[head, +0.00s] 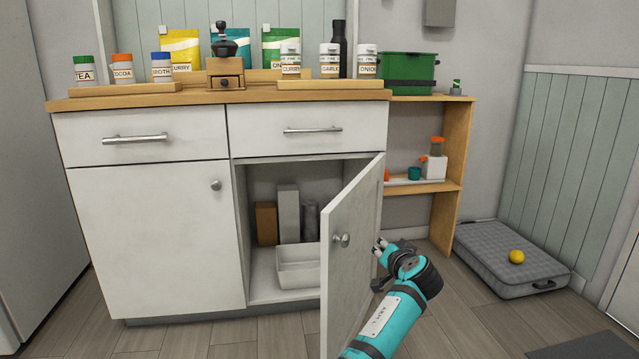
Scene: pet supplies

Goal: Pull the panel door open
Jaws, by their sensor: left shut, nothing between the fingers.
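The panel door (352,270) is the white right-hand door of the lower cabinet. It stands well open, swung out from its right side, with its free edge towards me. Its round metal knob (342,240) shows on its outer face, near the free edge. My left gripper (379,246) is just right of the knob, on the outer side of the door. My right gripper is not in view.
Inside the cabinet are a white bin (298,268), a brown box (266,223) and other upright packs. The left door (150,240) and both drawers are shut.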

